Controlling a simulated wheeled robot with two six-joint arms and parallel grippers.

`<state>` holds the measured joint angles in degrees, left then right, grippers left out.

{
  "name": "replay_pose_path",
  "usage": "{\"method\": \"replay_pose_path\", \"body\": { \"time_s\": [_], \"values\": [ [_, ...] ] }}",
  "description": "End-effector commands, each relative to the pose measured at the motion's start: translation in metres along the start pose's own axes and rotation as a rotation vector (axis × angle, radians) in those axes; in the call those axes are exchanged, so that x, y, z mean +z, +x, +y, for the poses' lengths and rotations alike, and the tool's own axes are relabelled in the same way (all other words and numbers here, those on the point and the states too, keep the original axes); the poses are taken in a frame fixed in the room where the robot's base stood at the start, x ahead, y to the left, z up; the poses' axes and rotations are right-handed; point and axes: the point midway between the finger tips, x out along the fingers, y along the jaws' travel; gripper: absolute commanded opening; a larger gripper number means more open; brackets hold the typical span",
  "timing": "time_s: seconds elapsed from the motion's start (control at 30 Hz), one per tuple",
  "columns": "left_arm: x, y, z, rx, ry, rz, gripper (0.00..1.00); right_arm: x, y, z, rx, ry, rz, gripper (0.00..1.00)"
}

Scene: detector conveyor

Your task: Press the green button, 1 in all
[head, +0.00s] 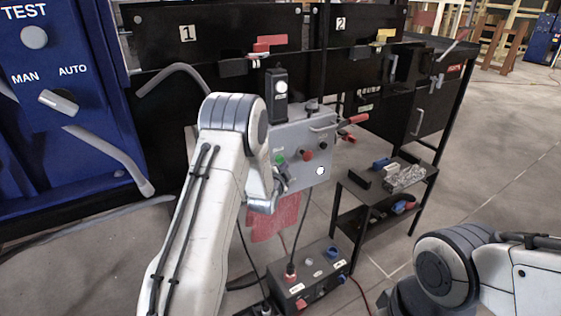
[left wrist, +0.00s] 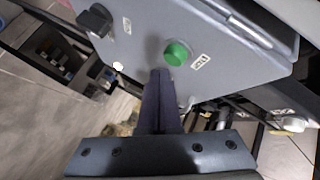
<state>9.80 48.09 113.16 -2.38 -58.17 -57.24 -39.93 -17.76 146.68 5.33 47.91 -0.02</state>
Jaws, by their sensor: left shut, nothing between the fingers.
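The green button (head: 279,159) sits on the left part of a grey control box (head: 310,178) in the head view. In the left wrist view the green button (left wrist: 176,53) stands out from the grey panel (left wrist: 215,50). My left gripper (left wrist: 160,72) is shut and empty, with its fingertips just below and left of the button in that picture. I cannot tell whether they touch the panel or button. In the head view my left gripper (head: 281,180) is partly hidden by my own arm, close in front of the box below the button. My right gripper is not in view.
A red knob (head: 307,155) and a black knob (head: 323,146) share the box face. A second box (head: 308,277) with cables stands below. A small shelf (head: 388,193) with parts is to the right. A blue cabinet (head: 60,130) is at the left. Open floor lies at right.

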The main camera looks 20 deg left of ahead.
Motion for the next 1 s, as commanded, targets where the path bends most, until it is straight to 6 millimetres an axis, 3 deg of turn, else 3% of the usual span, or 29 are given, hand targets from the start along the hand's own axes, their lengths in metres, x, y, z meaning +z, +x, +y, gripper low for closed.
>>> {"method": "replay_pose_path", "body": {
  "time_s": [0.53, 1.0],
  "values": [
    [-0.023, -0.032, 0.024, 0.002, 0.0, 0.001, 0.0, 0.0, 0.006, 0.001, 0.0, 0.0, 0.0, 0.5],
    [-0.025, -0.035, 0.025, 0.0, 0.0, 0.0, 0.0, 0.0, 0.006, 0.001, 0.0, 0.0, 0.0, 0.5]
  ]
}}
